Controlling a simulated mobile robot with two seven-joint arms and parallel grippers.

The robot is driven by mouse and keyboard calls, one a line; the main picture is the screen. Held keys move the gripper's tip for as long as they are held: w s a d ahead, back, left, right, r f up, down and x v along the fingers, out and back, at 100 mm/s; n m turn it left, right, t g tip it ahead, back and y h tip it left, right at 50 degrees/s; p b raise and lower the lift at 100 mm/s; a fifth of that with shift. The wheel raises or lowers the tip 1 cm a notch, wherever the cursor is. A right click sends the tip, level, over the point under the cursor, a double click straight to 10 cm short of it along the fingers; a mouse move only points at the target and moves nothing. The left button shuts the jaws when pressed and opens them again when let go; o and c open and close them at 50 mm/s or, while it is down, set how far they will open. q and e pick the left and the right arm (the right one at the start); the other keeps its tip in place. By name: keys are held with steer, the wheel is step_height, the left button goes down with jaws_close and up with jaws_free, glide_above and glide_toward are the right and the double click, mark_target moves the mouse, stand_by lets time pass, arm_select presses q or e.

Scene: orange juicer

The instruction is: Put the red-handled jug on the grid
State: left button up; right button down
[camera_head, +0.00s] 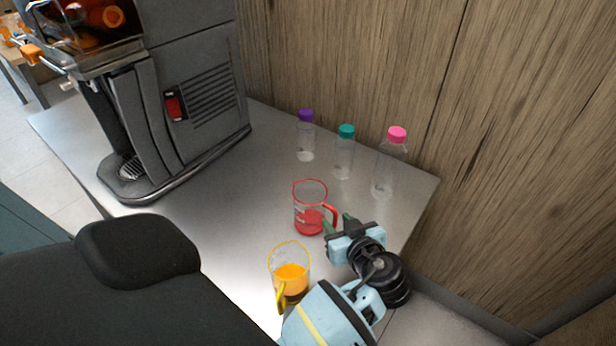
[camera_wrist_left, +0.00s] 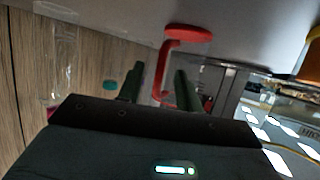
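The red-handled jug (camera_head: 309,221) is a clear beaker with red contents, upright on the grey metal table, its handle turned to the right. My left gripper (camera_head: 338,222) is at the handle side of the jug. In the left wrist view the red handle (camera_wrist_left: 167,62) shows between the two green fingers of the left gripper (camera_wrist_left: 157,86), with a gap on each side, so it looks open. The grid (camera_head: 130,169) is the small slotted plate on the juicer's base, at the left, and looks bare. My right gripper is not in view.
The big grey juicer (camera_head: 185,90) stands at the left. A yellow-handled jug (camera_head: 291,273) with orange contents stands close in front of the red one, by my arm. Purple-capped (camera_head: 306,140), teal-capped (camera_head: 345,155) and pink-capped (camera_head: 391,165) bottles stand behind, near the wooden wall.

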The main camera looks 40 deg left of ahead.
arm_select(q)
jaws_close()
stand_by(0.3)
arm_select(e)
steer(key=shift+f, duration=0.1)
arm_select(q)
steer(key=shift+r, duration=0.1)
